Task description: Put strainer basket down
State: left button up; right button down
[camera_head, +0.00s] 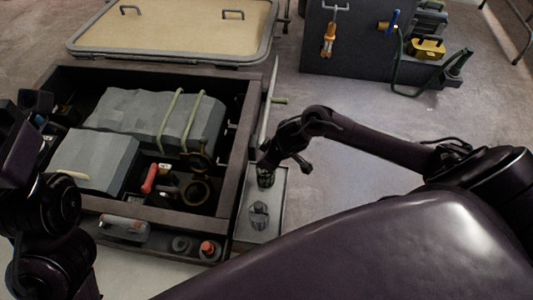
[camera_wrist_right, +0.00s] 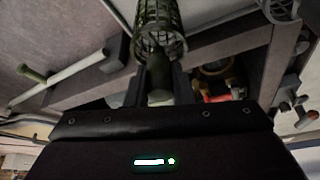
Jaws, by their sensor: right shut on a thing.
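The strainer basket (camera_head: 265,178) is a dark green mesh cylinder below my right gripper (camera_head: 268,162), over the far end of a light grey tray (camera_head: 248,229). In the right wrist view the basket (camera_wrist_right: 160,28) sits between the fingers of my right gripper (camera_wrist_right: 160,82), which is shut on it. I cannot tell whether the basket touches the tray. My left arm is at the left edge of the head view, and its gripper (camera_head: 22,130) is dark and partly cut off, so its jaw state is unclear.
Left of the tray is an open hatch (camera_head: 238,160) with grey boxes, hoses and a red-handled part (camera_head: 150,178). A hatch lid (camera_head: 175,28) lies behind.

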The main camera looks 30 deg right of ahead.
jog(key=shift+f, duration=0.1)
jog(key=shift+f, duration=0.15)
jog(key=c, duration=1.3)
grip_release()
jog(key=shift+o, duration=0.2)
